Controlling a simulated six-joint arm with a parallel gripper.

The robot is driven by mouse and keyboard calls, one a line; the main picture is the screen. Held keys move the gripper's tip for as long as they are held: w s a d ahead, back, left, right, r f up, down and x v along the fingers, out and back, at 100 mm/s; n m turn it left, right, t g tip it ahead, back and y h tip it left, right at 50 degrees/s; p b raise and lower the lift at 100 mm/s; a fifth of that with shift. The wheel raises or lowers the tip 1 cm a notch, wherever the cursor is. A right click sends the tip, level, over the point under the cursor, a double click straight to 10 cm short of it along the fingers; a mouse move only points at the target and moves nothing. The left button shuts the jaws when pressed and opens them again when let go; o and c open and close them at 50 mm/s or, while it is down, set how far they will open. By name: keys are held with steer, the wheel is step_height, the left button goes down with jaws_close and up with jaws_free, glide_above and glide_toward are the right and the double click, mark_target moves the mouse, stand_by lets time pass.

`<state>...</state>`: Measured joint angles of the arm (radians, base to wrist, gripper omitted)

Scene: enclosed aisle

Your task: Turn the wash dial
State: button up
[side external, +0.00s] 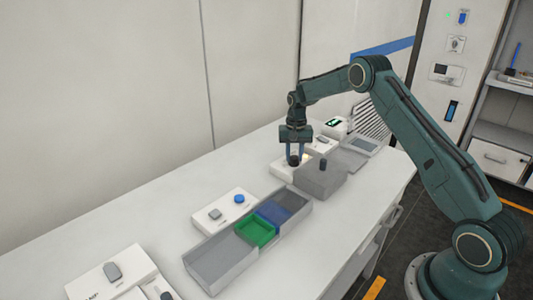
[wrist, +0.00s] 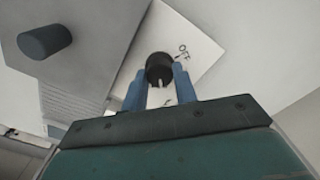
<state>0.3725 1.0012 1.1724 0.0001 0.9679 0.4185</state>
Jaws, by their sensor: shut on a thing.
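The wash dial is a black round knob (wrist: 159,66) with a white pointer mark, on a white plate (wrist: 188,38) with "OFF" printed beside it. In the wrist view the pointer faces down, towards my gripper's body, away from "OFF". In the side view the dial (side external: 293,161) is a small dark shape at my fingertips, partly hidden. My gripper (side external: 295,154) points down over the plate. Its blue fingers (wrist: 159,79) are shut on the dial, one on each side. A second label near the fingers is mostly hidden.
A grey box (side external: 320,180) with a dark upright knob (side external: 323,164) stands right beside the plate. A long grey tray (side external: 220,262) with green (side external: 255,232) and blue (side external: 273,214) bins lies nearer the camera. White panels with switches and a blue button (side external: 239,198) sit along the bench.

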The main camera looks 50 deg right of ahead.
mark_target(294, 157)
steer(key=shift+r+m, duration=0.1)
steer(key=shift+m, duration=0.6)
steer(key=o, duration=1)
steer(key=shift+c, duration=0.2)
step_height(294, 157, up, 14)
stand_by(0.3)
